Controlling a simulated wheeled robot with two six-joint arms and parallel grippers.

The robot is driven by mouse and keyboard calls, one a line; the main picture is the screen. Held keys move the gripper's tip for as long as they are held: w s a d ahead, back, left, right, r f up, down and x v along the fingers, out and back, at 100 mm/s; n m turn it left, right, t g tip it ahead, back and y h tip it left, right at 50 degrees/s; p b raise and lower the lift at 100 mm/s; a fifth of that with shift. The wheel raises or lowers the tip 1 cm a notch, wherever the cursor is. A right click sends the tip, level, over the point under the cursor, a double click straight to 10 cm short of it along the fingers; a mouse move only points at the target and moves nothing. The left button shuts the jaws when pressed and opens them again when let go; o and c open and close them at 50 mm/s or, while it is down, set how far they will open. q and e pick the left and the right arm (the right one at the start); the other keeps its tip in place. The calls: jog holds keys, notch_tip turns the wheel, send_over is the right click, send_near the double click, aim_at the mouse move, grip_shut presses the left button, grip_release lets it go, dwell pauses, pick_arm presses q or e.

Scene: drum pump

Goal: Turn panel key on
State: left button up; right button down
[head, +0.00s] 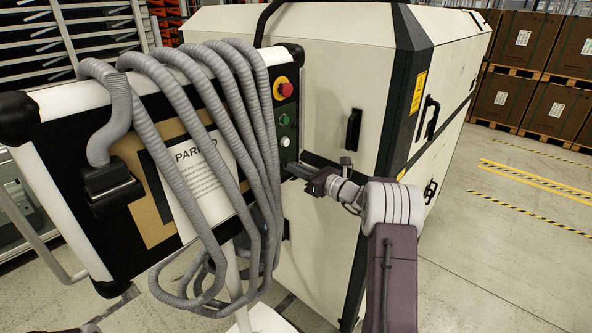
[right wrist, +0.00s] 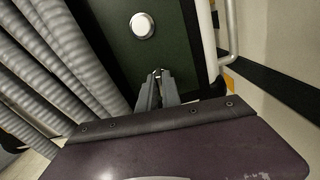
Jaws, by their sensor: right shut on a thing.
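The control panel (head: 285,60) hangs in the left half of the head view. A column of controls runs down its right edge: a red button on yellow (head: 284,88), a green button (head: 284,120) and a white button (head: 284,142). My right gripper (head: 290,166) reaches the panel just below the white button. In the right wrist view its fingers (right wrist: 158,76) are closed together on the small panel key, which they almost wholly hide. The white button (right wrist: 142,25) shows above the fingertips. The key's angle cannot be told. My left gripper is not in view.
Grey ribbed hoses (head: 190,110) hang in loops over the panel, close left of my right gripper. A sheet marked "PARKED" (head: 200,170) is behind them. A large white cabinet (head: 330,60) stands behind the panel. Open floor (head: 500,240) lies to the right.

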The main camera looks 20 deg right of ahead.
jog(key=shift+d+r+m+p, duration=0.15)
jog(key=shift+m+p, duration=0.35)
jog(key=shift+m, duration=1.8)
jog(key=c, duration=1.6)
grip_release()
jog(key=shift+w, duration=0.1)
jog(key=shift+o, duration=0.3)
jog(key=shift+f, duration=0.2)
jog(key=b+v, duration=0.4)
jog(key=v, duration=0.5)
